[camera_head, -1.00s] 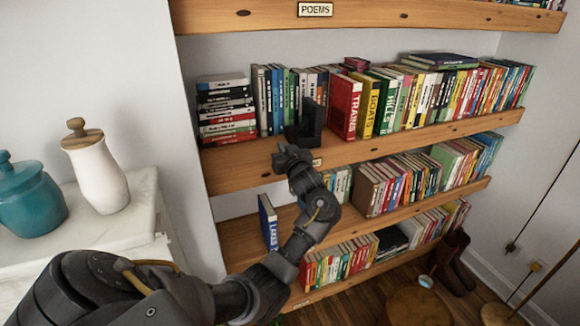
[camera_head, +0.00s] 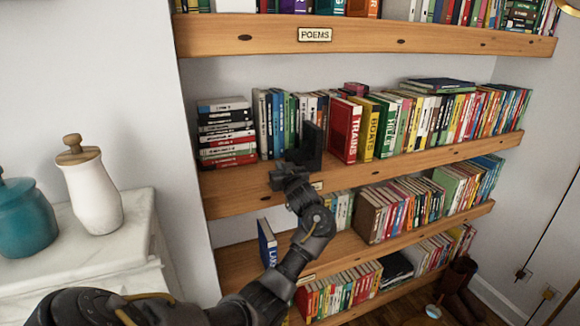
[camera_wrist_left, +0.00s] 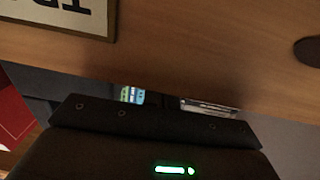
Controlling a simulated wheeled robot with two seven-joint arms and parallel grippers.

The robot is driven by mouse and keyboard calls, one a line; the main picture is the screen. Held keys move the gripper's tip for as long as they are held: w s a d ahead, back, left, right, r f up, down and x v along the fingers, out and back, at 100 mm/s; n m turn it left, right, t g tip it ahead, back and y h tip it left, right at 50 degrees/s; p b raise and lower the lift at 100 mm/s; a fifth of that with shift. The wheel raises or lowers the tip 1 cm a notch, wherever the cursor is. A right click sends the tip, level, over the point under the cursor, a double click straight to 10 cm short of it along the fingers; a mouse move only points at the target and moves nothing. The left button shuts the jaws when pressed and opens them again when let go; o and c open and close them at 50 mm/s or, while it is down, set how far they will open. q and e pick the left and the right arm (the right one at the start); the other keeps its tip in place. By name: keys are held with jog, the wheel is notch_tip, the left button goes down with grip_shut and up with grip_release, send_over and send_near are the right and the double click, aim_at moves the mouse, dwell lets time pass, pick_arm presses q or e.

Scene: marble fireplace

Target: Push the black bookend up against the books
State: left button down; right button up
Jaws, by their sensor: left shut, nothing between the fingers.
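The black bookend (camera_head: 313,146) stands upright on the middle shelf, with its base reaching left. The red TRAINS book (camera_head: 346,130) stands just to its right, with what looks like a narrow gap between them. A row of books (camera_head: 275,122) stands to the left, partly behind the bookend. My left gripper (camera_head: 279,178) is shut and empty at the shelf's front edge, just left of and in front of the bookend's base; I cannot tell if they touch. In the left wrist view a dark body fills the bottom. My right gripper is not in view.
The shelf's wooden front edge (camera_head: 400,161) runs below the bookend; the wrist view shows its wood and label (camera_wrist_left: 62,12) close up. A flat stack of books (camera_head: 227,132) stands at the shelf's left end. A POEMS shelf (camera_head: 360,37) hangs above.

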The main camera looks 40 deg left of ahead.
aim_at(296, 163)
pick_arm(q)
jog(key=shift+w+d+b, duration=0.2)
jog(key=shift+w+d, duration=0.15)
jog(key=shift+w, duration=0.35)
jog(key=shift+w+d+b, duration=0.15)
jog(key=shift+w+d, duration=0.2)
jog(key=shift+w, duration=0.3)
jog(key=shift+w+d+b, duration=0.25)
jog(key=shift+w+d, duration=0.05)
jog(key=shift+w, duration=0.25)
jog(key=shift+w+d+b, duration=0.2)
jog(key=shift+w+d, duration=0.05)
jog(key=shift+w, duration=0.25)
jog(key=shift+w+d+b, duration=0.25)
jog(key=shift+w+d, duration=0.05)
jog(key=shift+w, duration=0.3)
jog(key=shift+w+d+b, duration=0.25)
jog(key=shift+w, duration=0.3)
jog(key=shift+s+a+r+p, duration=0.2)
jog(key=shift+s+p, duration=0.25)
jog(key=shift+p, duration=0.2)
jog(key=shift+s+a+p, duration=0.4)
jog(key=shift+s+p, duration=0.3)
jog(key=shift+s, duration=0.1)
jog(key=shift+s+a+f, duration=0.2)
jog(key=shift+s+a, duration=0.05)
jog(key=shift+s, duration=0.15)
